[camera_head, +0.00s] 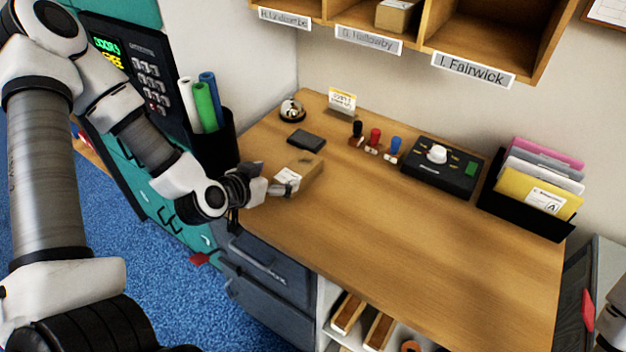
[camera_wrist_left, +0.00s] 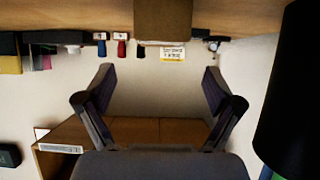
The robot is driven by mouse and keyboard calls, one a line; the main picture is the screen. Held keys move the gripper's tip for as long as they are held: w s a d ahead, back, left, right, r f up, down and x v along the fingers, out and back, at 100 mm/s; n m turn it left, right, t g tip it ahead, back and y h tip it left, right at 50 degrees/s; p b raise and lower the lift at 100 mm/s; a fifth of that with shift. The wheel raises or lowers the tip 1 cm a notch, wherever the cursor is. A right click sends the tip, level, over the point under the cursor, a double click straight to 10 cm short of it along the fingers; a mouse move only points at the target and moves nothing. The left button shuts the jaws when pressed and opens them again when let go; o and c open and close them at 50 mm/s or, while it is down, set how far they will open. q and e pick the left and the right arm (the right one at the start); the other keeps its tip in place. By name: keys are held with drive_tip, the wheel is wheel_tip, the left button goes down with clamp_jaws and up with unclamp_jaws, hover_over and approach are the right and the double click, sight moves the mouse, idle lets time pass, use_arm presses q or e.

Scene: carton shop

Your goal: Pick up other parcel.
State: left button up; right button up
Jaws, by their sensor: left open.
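A small brown parcel (camera_head: 304,168) with a white label lies on the wooden desk near its left end. My left gripper (camera_head: 279,183) is open at the parcel's near left side, low over the desktop. In the head view I cannot tell whether the fingers touch it. The left wrist view is upside down and shows the parcel (camera_wrist_left: 163,22) at the top middle, beyond the spread, empty fingers (camera_wrist_left: 158,88). Another brown parcel (camera_head: 396,16) sits in the middle pigeonhole of the wall shelf. My right gripper is not in view.
Behind the parcel are a dark flat pad (camera_head: 306,140), a bell (camera_head: 291,110), a small sign (camera_head: 342,100) and several stamps (camera_head: 375,138). A black device (camera_head: 440,168) and a folder rack (camera_head: 520,215) stand to the right. The desk's front middle is clear.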

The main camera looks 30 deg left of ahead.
sight(295, 171)
use_arm(q)
drive_tip(key=x, duration=0.7)
drive_tip(key=shift+d+f, duration=0.1)
drive_tip(key=shift+d, duration=0.05)
drive_tip(key=c, duration=1.4)
